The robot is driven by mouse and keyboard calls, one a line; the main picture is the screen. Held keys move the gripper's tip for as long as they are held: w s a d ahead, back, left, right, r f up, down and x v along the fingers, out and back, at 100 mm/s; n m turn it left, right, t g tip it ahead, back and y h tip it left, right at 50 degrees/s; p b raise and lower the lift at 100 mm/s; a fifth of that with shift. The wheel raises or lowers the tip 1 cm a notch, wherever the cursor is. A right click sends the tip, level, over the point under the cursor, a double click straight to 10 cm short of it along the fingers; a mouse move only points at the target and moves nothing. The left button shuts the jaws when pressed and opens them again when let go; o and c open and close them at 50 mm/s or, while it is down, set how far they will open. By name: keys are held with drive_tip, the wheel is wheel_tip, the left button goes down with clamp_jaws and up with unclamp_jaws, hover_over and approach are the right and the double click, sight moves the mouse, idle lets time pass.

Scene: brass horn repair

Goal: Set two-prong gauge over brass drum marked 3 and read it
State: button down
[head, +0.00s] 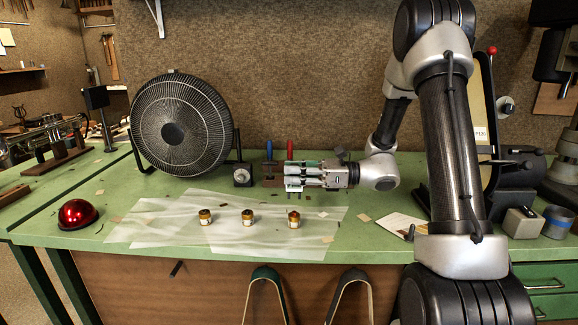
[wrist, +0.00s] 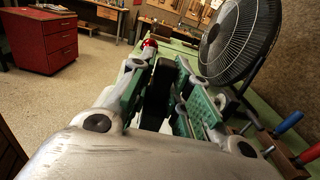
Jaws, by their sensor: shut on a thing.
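Three small brass drums with pale bands stand in a row on the thin white sheets: the left drum (head: 205,216), the middle drum (head: 247,217) and the right drum (head: 294,219). Their numbers are too small to read. My gripper (head: 300,176) points left above the bench, behind and above the right drum. In the wrist view its green-padded fingers (wrist: 160,98) are shut on a dark block (wrist: 163,82), which I take for the two-prong gauge. Its prongs and any reading face are mostly hidden by the fingers.
A large black fan (head: 180,125) stands at the back left. A red dome (head: 77,213) sits at left. The white sheets (head: 165,222) are clear around the drums.

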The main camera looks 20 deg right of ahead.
sight(294, 190)
drive_tip(key=shift+r, duration=0.1)
idle(0.3)
drive_tip(key=shift+f, duration=1.9)
drive_tip(key=shift+f, duration=1.05)
idle(0.9)
drive_tip(key=shift+r, duration=2.5)
